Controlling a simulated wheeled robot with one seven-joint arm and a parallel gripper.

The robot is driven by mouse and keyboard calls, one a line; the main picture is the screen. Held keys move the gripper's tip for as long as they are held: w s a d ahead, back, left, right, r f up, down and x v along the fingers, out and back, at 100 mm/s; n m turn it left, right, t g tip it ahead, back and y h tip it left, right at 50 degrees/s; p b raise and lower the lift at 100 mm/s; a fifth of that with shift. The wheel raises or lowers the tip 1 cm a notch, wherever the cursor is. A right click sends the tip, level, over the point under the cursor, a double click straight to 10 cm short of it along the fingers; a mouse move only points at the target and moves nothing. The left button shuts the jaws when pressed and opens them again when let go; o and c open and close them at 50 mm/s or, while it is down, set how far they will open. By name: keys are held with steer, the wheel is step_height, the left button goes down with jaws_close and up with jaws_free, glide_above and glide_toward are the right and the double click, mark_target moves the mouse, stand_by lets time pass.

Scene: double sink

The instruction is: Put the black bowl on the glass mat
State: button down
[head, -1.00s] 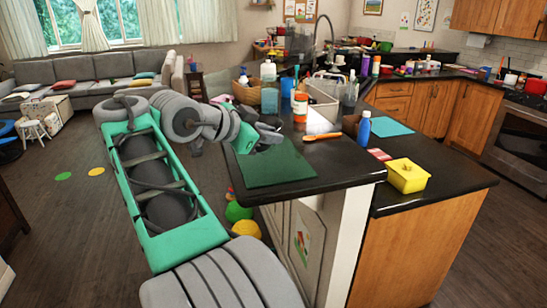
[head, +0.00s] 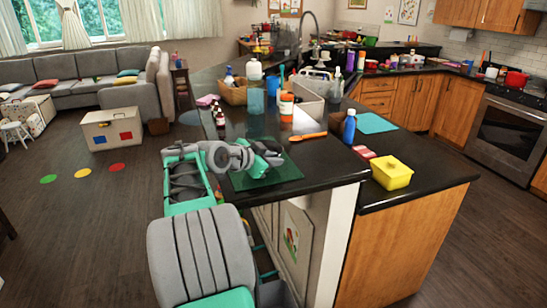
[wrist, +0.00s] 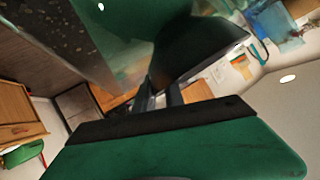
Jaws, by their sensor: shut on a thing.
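The green glass mat (head: 285,170) lies on the near left end of the dark counter in the head view. My gripper (head: 274,158) is over it, and the arm hides part of the mat. In the wrist view my gripper (wrist: 161,97) is shut on the dark rim of the black bowl (wrist: 200,52), which appears tilted. The bowl is hard to make out in the head view behind the gripper. I cannot tell whether the bowl touches the mat.
Right of the mat are an orange spoon (head: 307,136), a blue bottle (head: 349,127) and a yellow container (head: 391,173). An orange-labelled jar (head: 286,107) and a small dark bottle (head: 220,118) stand behind it. The counter's front edge is close to the mat.

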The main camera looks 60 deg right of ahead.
steer(key=c, duration=1.4)
jaws_free()
